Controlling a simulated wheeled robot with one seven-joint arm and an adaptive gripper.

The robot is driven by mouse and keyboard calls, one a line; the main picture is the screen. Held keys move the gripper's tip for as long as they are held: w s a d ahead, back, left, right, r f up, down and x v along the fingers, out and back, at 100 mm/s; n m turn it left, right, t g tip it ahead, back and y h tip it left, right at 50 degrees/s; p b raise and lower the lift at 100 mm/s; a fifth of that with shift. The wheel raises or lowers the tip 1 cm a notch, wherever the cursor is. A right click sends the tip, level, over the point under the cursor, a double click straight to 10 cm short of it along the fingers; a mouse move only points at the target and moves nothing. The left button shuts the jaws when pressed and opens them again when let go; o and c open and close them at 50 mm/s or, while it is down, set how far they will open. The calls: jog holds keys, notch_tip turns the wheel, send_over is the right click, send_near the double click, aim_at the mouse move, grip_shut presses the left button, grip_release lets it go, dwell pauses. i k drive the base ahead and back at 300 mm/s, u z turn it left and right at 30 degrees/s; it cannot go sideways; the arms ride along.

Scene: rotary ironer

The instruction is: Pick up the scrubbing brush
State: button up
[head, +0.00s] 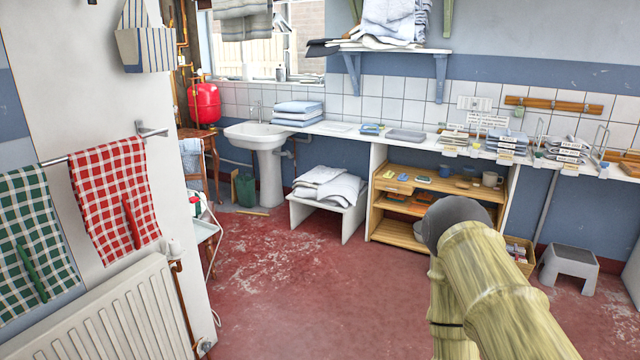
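I cannot pick out the scrubbing brush for sure in the head view. Several small items lie on the wooden shelf unit (399,228), some of them yellow and blue, but they are too small to identify. My arm, pale yellow with a dark grey rounded joint, rises at the lower right and hides part of the shelf unit and floor. My gripper does not show in this view.
A counter (352,134) along the back wall holds folded cloths and trays. A white sink (256,137), a low bench (327,207) with towels and a grey step stool (569,268) stand below. A radiator (110,315) is at left. The red floor (290,290) in the middle is clear.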

aim_at(374, 133)
jog(key=u, duration=0.1)
jog(key=i, duration=3.8)
jog(key=z, duration=0.4)
jog(key=i, duration=1.25)
jog(key=z, duration=0.15)
